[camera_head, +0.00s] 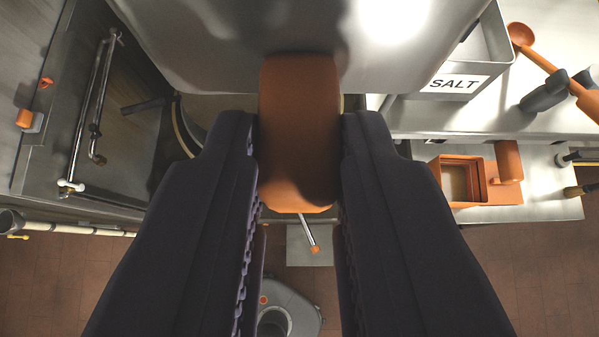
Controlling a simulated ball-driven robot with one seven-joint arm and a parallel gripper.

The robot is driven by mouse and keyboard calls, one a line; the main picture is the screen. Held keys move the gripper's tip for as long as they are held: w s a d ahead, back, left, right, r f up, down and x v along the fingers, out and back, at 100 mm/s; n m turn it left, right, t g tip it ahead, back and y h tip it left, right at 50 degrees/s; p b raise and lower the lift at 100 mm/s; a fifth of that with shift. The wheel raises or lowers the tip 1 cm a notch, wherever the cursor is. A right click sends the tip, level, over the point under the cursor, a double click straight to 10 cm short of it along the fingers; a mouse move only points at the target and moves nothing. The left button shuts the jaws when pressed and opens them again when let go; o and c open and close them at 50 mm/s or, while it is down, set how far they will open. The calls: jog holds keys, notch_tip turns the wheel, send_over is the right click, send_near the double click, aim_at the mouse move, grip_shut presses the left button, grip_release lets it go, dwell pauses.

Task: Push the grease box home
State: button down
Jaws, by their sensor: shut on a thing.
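My gripper (298,150) reaches up the middle of the view, with one dark ridged finger on each side. It is shut on an orange-brown rounded handle (298,100). The handle's far end lies against a broad, shiny steel body (205,45) at the top of the picture. This may be the grease box, but I cannot tell where the box ends and any housing begins. The fingers and handle hide what lies directly behind them.
A steel bin labelled SALT (455,84) stands at right, near an orange ladle (545,62). An orange open box (460,181) sits on the lower right shelf. A barred steel panel (90,120) is at left. A grey bucket-like object (300,305) stands on the tiled floor.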

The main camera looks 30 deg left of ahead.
aim_at(297, 49)
jog(key=shift+w, duration=0.1)
jog(key=shift+w+a+p, duration=0.35)
jog(key=shift+w+a, duration=0.25)
jog(key=shift+w, duration=0.2)
jog(key=shift+w+a+p, duration=0.3)
jog(key=shift+w+a, duration=0.25)
jog(key=shift+w, duration=0.2)
jog(key=shift+w, duration=0.1)
jog(key=shift+w+a+p, duration=0.55)
jog(key=shift+w+a, duration=0.15)
jog(key=shift+w, duration=0.35)
jog(key=shift+w+a+p, duration=0.5)
jog(key=shift+w+a, duration=0.2)
jog(key=shift+w, duration=0.3)
jog(key=c, duration=0.9)
grip_release()
jog(key=shift+s, duration=0.1)
